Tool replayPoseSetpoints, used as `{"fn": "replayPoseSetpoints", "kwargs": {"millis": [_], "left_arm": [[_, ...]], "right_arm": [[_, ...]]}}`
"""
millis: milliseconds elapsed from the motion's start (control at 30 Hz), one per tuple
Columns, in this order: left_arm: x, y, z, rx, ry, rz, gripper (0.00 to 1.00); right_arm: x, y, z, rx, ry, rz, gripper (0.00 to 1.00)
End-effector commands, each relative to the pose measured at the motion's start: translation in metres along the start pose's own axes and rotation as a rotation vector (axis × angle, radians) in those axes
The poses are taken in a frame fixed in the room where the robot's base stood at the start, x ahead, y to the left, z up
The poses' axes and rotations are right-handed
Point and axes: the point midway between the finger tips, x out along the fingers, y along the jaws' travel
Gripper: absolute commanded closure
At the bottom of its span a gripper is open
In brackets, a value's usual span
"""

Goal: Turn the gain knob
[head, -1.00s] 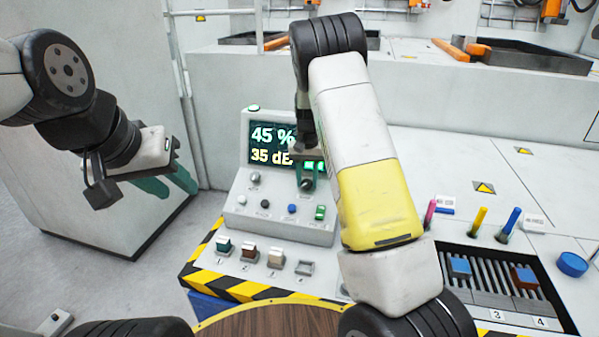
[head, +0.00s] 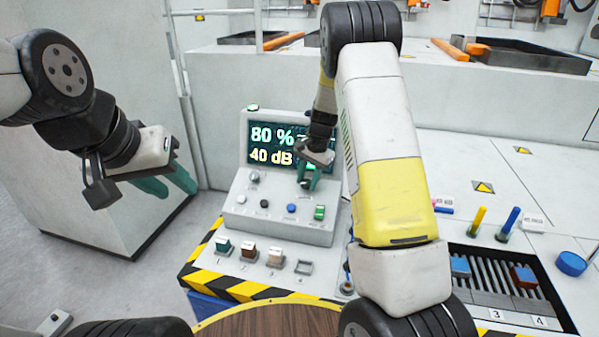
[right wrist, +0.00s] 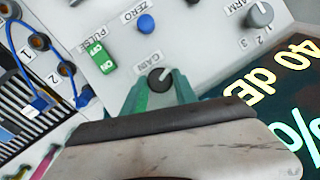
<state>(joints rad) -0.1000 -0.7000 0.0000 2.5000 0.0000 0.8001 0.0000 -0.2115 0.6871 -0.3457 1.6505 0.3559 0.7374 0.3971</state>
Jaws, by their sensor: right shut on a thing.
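In the head view the right gripper (head: 308,182) reaches down to the console's right part and hides the knob. The console screen (head: 270,146) reads 80 % and 40 dB, partly covered by the gripper. My left gripper (head: 168,186) hangs at the left, away from the console, with its teal fingers apart and empty.
Several coloured blocks (head: 249,251) stand in front of the console. A slotted rack (head: 490,285) lies at the right.

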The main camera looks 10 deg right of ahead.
Motion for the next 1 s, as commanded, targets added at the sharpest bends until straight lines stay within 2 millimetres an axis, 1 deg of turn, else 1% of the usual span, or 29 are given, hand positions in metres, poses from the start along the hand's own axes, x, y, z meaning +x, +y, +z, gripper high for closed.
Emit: {"fn": "replayPoseSetpoints", "kwargs": {"millis": [200, 400, 867, 900, 1000], "left_arm": [[0.0000, 0.0000, 0.0000, 0.000, 0.000, 0.000, 0.64], [0.0000, 0.0000, 0.0000, 0.000, 0.000, 0.000, 0.64], [0.0000, 0.0000, 0.0000, 0.000, 0.000, 0.000, 0.64], [0.0000, 0.0000, 0.0000, 0.000, 0.000, 0.000, 0.64], [0.0000, 0.0000, 0.0000, 0.000, 0.000, 0.000, 0.64]], "right_arm": [[-0.0005, 0.0006, 0.0007, 0.103, 0.007, -0.049, 1.00], [-0.0004, 0.0004, 0.0008, 0.152, 0.011, -0.071, 1.00], [-0.0003, 0.0003, 0.0009, 0.165, 0.012, -0.078, 1.00], [-0.0003, 0.0003, 0.0009, 0.165, 0.012, -0.078, 0.64], [-0.0003, 0.0004, 0.0008, 0.165, 0.012, -0.077, 0.45]]}}
